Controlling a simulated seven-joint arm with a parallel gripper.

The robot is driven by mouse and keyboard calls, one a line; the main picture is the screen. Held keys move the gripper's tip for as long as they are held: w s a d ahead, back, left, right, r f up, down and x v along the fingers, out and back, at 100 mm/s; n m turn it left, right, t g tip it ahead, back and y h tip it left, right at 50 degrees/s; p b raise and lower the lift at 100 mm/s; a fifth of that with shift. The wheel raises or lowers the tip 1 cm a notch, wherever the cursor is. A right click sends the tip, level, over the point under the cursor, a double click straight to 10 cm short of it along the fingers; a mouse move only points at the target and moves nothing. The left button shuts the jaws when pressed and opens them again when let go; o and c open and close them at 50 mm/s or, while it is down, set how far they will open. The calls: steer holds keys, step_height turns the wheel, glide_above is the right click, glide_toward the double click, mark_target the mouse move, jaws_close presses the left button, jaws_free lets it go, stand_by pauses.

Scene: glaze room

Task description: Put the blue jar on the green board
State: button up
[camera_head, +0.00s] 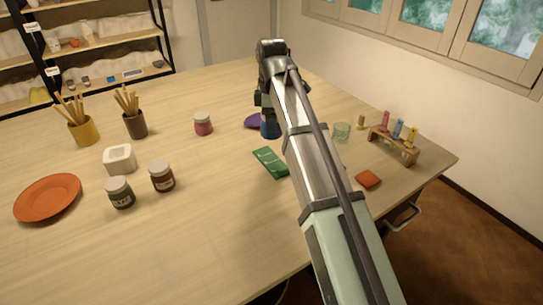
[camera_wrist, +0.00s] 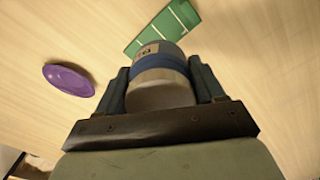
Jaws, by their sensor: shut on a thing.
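My gripper (camera_wrist: 160,76) is shut on the blue jar (camera_wrist: 159,60), one finger on either side. The jar has a blue band, a small label and a pale lid end facing the wrist camera. In the head view the jar (camera_head: 270,127) is partly hidden by my arm, below my gripper (camera_head: 266,106). The green board (camera_head: 270,162), a narrow slab with pale lines across it, lies nearer the head camera than the jar. In the wrist view the board (camera_wrist: 150,33) appears just beyond the jar. I cannot tell how high the jar is above the table.
A purple dish (camera_head: 253,121) lies close beside the jar. A pink jar (camera_head: 203,124) stands to the left. Right of my arm are a glass (camera_head: 341,133), an orange tile (camera_head: 367,179) and a wooden rack (camera_head: 395,148). Pots, jars and an orange plate (camera_head: 48,198) occupy the left.

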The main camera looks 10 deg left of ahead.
mark_target(272, 161)
steer(key=shift+m, duration=0.4)
steer(key=shift+f, duration=4.95)
steer(key=shift+f, duration=0.1)
steer(key=o, duration=1.3)
step_height(272, 161, up, 12)
steer(key=shift+r, duration=0.1)
